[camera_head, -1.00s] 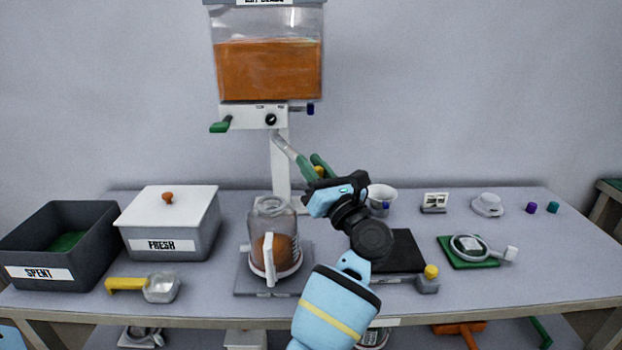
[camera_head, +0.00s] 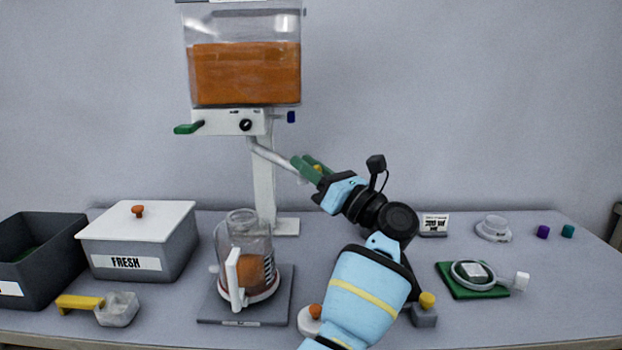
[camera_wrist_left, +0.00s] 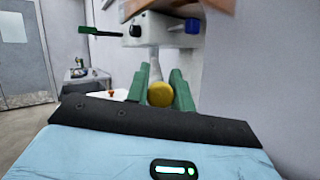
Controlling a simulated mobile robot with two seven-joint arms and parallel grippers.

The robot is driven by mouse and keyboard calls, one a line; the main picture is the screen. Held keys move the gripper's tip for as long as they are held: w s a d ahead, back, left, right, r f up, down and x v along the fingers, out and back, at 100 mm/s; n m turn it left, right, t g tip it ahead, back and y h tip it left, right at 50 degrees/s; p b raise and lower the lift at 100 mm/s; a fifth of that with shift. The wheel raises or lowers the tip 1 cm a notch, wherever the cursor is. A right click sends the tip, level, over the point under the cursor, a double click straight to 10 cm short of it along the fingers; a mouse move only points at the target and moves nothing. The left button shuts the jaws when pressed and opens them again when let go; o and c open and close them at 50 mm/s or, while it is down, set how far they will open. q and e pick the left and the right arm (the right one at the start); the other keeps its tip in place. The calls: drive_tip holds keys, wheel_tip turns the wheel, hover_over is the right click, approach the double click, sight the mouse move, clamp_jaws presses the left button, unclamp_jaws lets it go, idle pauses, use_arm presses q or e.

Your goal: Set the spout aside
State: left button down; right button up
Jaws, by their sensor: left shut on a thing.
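The spout (camera_head: 272,156) is a pale tube slanting down to the right from under the white dispenser housing (camera_head: 230,122). Its upper end meets or nearly meets the housing; I cannot tell if it is still joined. My left gripper (camera_head: 307,167) is shut on its lower end, with green fingers on either side. My right gripper is not in view.
A clear jug (camera_head: 247,237) with orange contents stands below the housing. Left of it are the FRESH box (camera_head: 150,255), a dark bin (camera_head: 40,270) and a yellow-handled scoop (camera_head: 115,308).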

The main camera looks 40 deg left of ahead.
use_arm(q)
drive_tip(key=shift+w+g+b, duration=0.3)
drive_tip(key=shift+g+b, duration=0.05)
drive_tip(key=shift+g, duration=0.05)
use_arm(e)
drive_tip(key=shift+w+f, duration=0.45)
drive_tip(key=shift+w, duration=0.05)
use_arm(q)
drive_tip(key=shift+r, duration=0.1)
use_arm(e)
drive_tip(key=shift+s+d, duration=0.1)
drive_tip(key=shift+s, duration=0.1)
use_arm(q)
drive_tip(key=c, duration=1.2)
unclamp_jaws()
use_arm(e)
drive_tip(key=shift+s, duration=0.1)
use_arm(q)
drive_tip(key=b+v, duration=0.1)
drive_tip(key=v, duration=0.7)
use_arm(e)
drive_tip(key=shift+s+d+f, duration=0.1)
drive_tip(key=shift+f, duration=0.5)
use_arm(q)
drive_tip(key=shift+a, duration=0.1)
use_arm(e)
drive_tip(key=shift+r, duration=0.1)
